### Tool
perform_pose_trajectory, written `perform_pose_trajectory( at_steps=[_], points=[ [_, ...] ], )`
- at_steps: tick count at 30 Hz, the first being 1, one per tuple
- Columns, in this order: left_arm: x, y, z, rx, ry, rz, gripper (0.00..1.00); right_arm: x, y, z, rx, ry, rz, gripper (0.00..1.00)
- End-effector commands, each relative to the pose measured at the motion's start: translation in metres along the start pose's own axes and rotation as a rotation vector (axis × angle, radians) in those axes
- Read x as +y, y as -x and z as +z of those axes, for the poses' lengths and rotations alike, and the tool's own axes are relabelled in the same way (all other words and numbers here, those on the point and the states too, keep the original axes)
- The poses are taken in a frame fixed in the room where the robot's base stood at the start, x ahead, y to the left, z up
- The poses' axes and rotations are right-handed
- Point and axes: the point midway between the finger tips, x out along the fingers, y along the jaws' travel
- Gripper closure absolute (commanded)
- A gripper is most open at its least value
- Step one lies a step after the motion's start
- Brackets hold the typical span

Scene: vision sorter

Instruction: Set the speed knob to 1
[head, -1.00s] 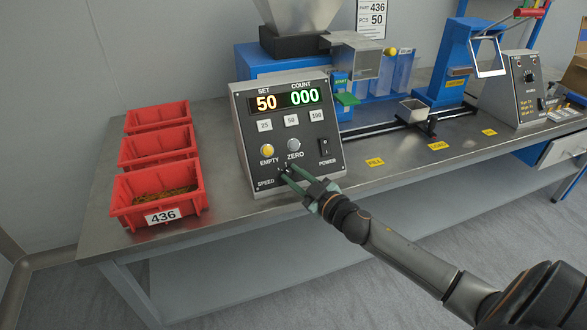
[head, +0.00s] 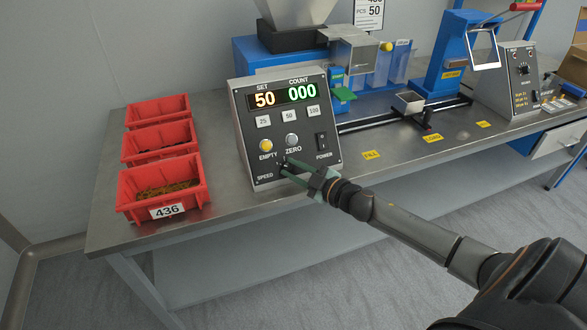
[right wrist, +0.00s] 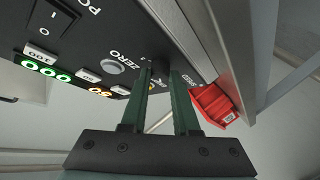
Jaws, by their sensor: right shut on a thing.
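The control panel (head: 236,112) of the counter box stands on the bench, its displays reading SET 50 and COUNT 000. The SPEED label is at its lower left. My right gripper (head: 284,166) reaches in from the lower right, its green fingers at the panel's lower edge beside that label. In the right wrist view, the fingers (right wrist: 160,74) are shut on the dark speed knob (right wrist: 159,70), one on each side. The knob's pointer and scale are largely hidden, so I cannot read its setting. My left gripper is not in view.
Just above the fingers are the yellow EMPTY button (head: 266,146) and grey ZERO button (head: 292,141). The POWER switch (head: 321,141) is to the right. Several red bins, including one labelled 436 (head: 190,208), stand left. The bench front is clear right of the panel.

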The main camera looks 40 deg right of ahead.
Motion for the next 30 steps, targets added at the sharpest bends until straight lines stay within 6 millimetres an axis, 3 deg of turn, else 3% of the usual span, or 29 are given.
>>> perform_pose_trajectory(
  at_steps=[2,3,10,20,30],
  points=[
    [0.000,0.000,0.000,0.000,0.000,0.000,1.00,0.000,0.000,0.000,-0.001,0.003,0.000,1.00],
    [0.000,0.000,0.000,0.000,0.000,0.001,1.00,0.000,0.000,0.000,-0.001,0.003,0.000,0.67],
    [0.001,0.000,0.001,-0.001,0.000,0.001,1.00,0.000,0.000,0.000,-0.001,0.001,0.000,0.41],
    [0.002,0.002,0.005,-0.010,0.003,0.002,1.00,0.000,0.003,0.000,-0.001,0.000,0.000,0.41],
    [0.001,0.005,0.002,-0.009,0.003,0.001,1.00,-0.001,0.044,0.001,-0.003,-0.002,-0.003,0.41]
  ],
)
